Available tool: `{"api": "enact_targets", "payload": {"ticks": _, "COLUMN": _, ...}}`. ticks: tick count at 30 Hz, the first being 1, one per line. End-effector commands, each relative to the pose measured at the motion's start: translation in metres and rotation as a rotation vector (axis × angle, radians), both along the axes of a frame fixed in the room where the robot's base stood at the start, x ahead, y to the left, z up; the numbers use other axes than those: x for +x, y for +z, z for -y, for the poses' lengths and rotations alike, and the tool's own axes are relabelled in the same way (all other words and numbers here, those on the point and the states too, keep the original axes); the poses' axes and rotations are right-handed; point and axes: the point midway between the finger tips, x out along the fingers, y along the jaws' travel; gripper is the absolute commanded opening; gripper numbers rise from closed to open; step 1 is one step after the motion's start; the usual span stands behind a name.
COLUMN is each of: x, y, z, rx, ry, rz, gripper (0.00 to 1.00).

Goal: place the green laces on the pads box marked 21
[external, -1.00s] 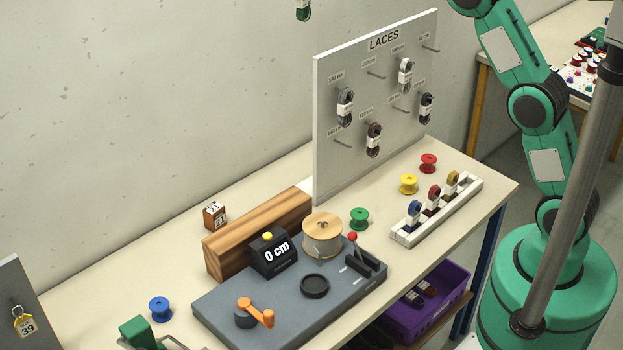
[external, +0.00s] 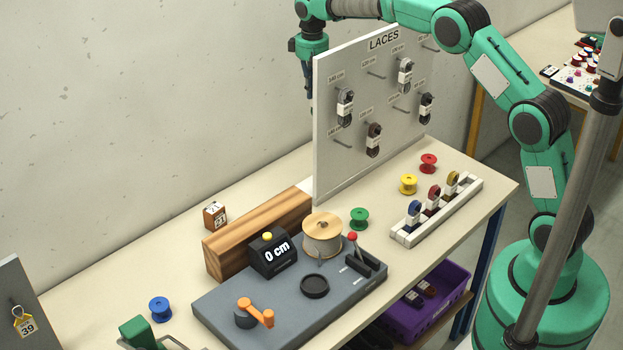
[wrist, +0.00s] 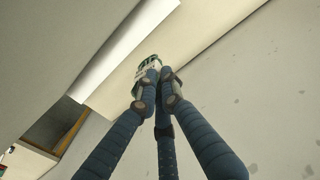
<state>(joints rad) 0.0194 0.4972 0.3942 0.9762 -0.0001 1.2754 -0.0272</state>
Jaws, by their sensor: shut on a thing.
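My gripper (external: 309,98) points down beside the left edge of the lace board, above the table's back side. In the wrist view my gripper (wrist: 155,80) has its fingers closed together on a small bundle, the green laces (wrist: 147,66), with a white band and green showing past the fingertips. The laces do not show clearly in the external view. A small brown box (external: 215,216) with white faces stands on the table near the wall; its dark marks look like digits but are too small to read surely. I cannot confirm a pads box marked 21.
The upright lace board (external: 330,170) carries several lace bundles on pegs. A wooden block (external: 255,235), a grey winding base (external: 225,310), loose spools and a white rack (external: 405,238) crowd the table (external: 480,205). A tag reading 39 (external: 23,322) hangs at far left.

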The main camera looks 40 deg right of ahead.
Motion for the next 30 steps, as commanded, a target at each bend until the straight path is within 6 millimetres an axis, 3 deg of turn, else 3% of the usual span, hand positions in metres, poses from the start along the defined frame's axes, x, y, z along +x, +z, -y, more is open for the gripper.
{"api": "enact_targets", "payload": {"ticks": 3, "x": -0.007, "y": -0.021, "z": -0.009, "rx": 0.0, "ry": -0.005, "rz": 0.001, "gripper": 0.0}}
{"api": "enact_targets", "payload": {"ticks": 7, "x": -0.011, "y": -0.031, "z": -0.015, "rx": 0.0, "ry": -0.008, "rz": 0.003, "gripper": 0.0}}
{"api": "enact_targets", "payload": {"ticks": 24, "x": -0.012, "y": -0.032, "z": -0.018, "rx": 0.0, "ry": -0.006, "rz": 0.002, "gripper": 0.0}}
{"api": "enact_targets", "payload": {"ticks": 30, "x": -0.008, "y": -0.031, "z": -0.03, "rx": 0.001, "ry": 0.035, "rz": 0.001, "gripper": 0.0}}
